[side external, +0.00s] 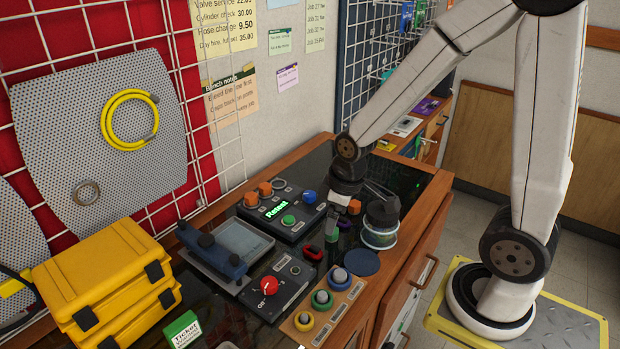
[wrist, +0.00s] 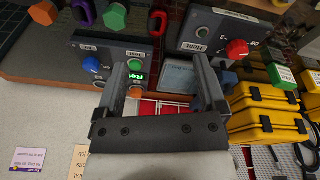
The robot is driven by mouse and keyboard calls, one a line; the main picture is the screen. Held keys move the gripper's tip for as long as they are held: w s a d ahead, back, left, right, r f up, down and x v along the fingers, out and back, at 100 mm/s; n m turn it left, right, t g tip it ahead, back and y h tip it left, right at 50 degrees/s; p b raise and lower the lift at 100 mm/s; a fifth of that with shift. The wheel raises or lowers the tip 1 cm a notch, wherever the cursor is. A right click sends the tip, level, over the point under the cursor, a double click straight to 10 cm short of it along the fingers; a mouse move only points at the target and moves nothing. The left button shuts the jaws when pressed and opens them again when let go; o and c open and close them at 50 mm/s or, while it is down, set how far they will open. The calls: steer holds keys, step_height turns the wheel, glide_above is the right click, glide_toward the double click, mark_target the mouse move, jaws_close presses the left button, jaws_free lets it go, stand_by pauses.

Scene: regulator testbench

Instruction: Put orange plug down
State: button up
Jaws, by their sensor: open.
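Two orange plugs (side external: 265,189) sit side by side at the back of the dark panel with the lit "Reset" display (side external: 277,210). Another orange piece (side external: 354,207) is by the panel's right end, under my arm; a hexagonal orange piece (wrist: 45,12) shows at the top left of the wrist view. My gripper (wrist: 161,68) is open, its two fingers apart with nothing held between them. Beyond the fingers the wrist view shows the panel and part of an orange plug (wrist: 136,93), partly hidden by my left-hand finger. I cannot tell which orange piece the task means.
A blue-handled device (side external: 212,250), a box with a red knob (side external: 269,285) and a board with three ringed buttons (side external: 321,299) stand in front. Yellow cases (side external: 105,270) are at left. Green (side external: 332,224) and red (side external: 313,252) pieces crowd the bench near my gripper.

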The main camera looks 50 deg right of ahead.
steer(key=w+d+f+n+g, duration=0.1)
steer(key=w+d+f+n, duration=0.1)
steer(key=w+d+n, duration=0.45)
steer(key=n+g, duration=0.1)
steer(key=n, duration=0.6)
glide_above(355, 203)
steer(key=a, duration=0.1)
step_height(355, 203, down, 3)
steer(key=shift+f, duration=0.1)
steer(key=shift+d+f+n, duration=0.15)
steer(key=shift+d+n, duration=0.4)
steer(key=shift+d, duration=0.05)
steer(key=shift+f, duration=0.1)
steer(key=shift+f, duration=1.2)
steer(key=shift+f, duration=2.6)
